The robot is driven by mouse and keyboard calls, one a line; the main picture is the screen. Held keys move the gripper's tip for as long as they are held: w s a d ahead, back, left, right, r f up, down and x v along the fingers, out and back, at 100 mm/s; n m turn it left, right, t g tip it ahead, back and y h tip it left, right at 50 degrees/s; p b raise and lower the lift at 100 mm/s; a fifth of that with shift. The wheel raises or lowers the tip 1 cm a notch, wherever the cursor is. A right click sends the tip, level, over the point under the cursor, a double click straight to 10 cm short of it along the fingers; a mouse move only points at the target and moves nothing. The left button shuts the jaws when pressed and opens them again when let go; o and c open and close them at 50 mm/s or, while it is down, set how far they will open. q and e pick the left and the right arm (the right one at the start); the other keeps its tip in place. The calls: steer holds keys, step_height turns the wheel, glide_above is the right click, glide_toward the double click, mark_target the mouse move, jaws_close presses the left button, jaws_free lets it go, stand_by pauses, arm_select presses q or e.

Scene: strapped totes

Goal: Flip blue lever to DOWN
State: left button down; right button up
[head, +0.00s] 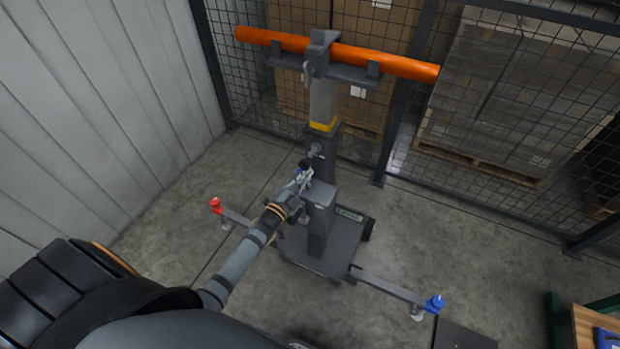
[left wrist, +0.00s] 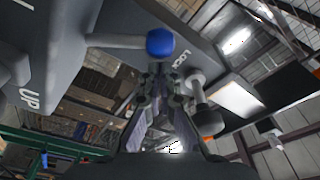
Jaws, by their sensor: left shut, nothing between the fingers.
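The blue lever (left wrist: 160,42) has a round blue knob on a grey rod that comes out of a grey box (left wrist: 60,40) on the stand. The box bears the word UP, and LOCK is printed on a grey part beside the knob. My left gripper (left wrist: 158,72) is shut and empty, its tips close to the knob; I cannot tell whether they touch it. In the head view my left gripper (head: 304,178) is at the box on the stand's post and hides most of the lever. My right gripper is not in view.
The wheeled stand (head: 323,245) carries an orange pipe (head: 390,62) on top. Its outriggers end in a red knob (head: 215,203) and a blue knob (head: 435,303). A dark knob (left wrist: 208,121) sticks out near my fingers.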

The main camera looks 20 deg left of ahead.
arm_select(q)
steer(key=shift+a, duration=0.4)
steer(key=shift+a+f, duration=0.1)
stand_by(0.3)
